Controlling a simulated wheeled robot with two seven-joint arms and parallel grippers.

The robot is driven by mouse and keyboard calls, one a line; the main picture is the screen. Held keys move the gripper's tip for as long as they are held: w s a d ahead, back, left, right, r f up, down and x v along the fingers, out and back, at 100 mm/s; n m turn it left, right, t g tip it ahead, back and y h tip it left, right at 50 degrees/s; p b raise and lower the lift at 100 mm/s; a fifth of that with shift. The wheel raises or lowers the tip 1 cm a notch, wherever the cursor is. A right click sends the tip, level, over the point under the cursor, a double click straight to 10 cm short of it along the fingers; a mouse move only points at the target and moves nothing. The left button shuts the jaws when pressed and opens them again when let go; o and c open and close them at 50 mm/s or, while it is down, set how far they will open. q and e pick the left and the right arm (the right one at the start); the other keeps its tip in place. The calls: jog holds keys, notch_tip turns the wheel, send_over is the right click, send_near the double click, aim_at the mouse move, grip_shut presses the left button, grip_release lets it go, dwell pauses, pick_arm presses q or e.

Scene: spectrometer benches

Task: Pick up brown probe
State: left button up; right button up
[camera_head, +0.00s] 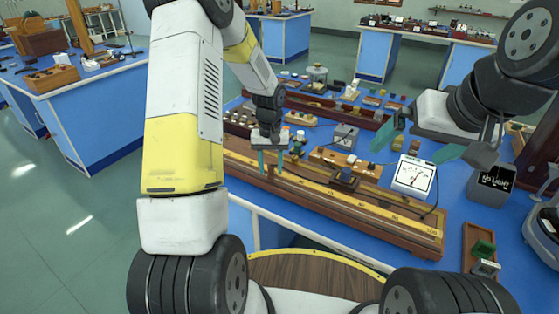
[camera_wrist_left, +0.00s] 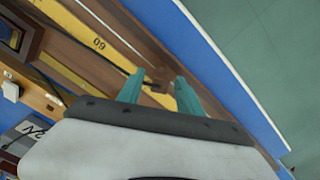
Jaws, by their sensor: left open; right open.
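A small brown piece that looks like the brown probe (camera_wrist_left: 162,98) shows between my left fingertips in the left wrist view, with a dark thin part beside it. In the head view the brown probe (camera_head: 271,170) stands at the long wooden bench rail (camera_head: 340,205), near its left end. My left gripper (camera_head: 270,164) is open, pointing down over the rail with its teal fingers on either side of the probe; the left wrist view also shows the gripper (camera_wrist_left: 158,78). Whether the fingers touch it I cannot tell. My right gripper (camera_head: 410,150) is open and empty, above the bench's right side.
A white meter (camera_head: 412,176) and a wooden block with a blue-black part (camera_head: 345,178) stand behind the rail. A dark box (camera_head: 492,185) is at the right. Several small parts and racks crowd the back. The rail carries a yellow scale.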

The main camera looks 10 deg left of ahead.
pick_arm(q)
grip_shut()
dwell(0.4)
